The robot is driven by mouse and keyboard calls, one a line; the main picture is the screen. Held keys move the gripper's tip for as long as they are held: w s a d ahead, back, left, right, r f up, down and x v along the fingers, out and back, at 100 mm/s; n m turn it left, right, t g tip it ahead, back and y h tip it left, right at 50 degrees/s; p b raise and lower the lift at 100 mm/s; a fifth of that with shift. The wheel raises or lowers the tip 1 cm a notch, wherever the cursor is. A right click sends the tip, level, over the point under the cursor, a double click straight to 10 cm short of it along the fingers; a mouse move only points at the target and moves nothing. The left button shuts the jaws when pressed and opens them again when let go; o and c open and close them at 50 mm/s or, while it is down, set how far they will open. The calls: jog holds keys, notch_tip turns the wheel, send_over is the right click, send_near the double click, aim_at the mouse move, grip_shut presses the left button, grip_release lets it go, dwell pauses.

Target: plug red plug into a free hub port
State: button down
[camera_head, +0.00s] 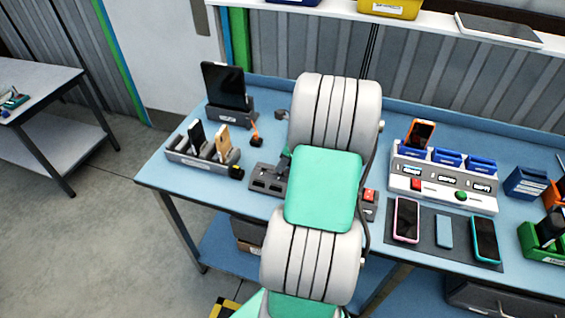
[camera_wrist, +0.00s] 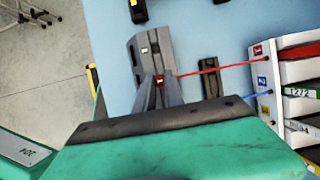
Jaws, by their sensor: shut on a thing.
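In the wrist view my gripper (camera_wrist: 159,86) is shut on the small red plug (camera_wrist: 159,79), which sits between the fingertips. A red cable runs from it to the right. Below the tips is a grey block (camera_wrist: 150,48) with a small white mark on top, which looks like the hub. I cannot tell whether the plug touches it or is in a port. In the head view my arm hides the gripper tips and the plug. A dark grey block with several square recesses (camera_head: 264,183) shows just left of my arm.
A white box (camera_wrist: 262,78) with red and blue cable ends stands to the right, and a dark bar (camera_wrist: 209,75) lies between. In the head view a phone tray (camera_head: 200,158) is at left. A white charging station (camera_head: 440,185) and phones on a dark mat (camera_head: 425,226) are at right.

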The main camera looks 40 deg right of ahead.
jog(key=shift+f, duration=0.75)
dwell(0.6)
jog(key=c, duration=1.3)
grip_release()
jog(key=shift+c, duration=0.2)
jog(key=o, duration=0.4)
notch_tip(320, 180, up, 3)
jog(key=shift+f+p, duration=0.15)
jog(key=shift+p, duration=0.8)
jog(key=shift+r, duration=2.2)
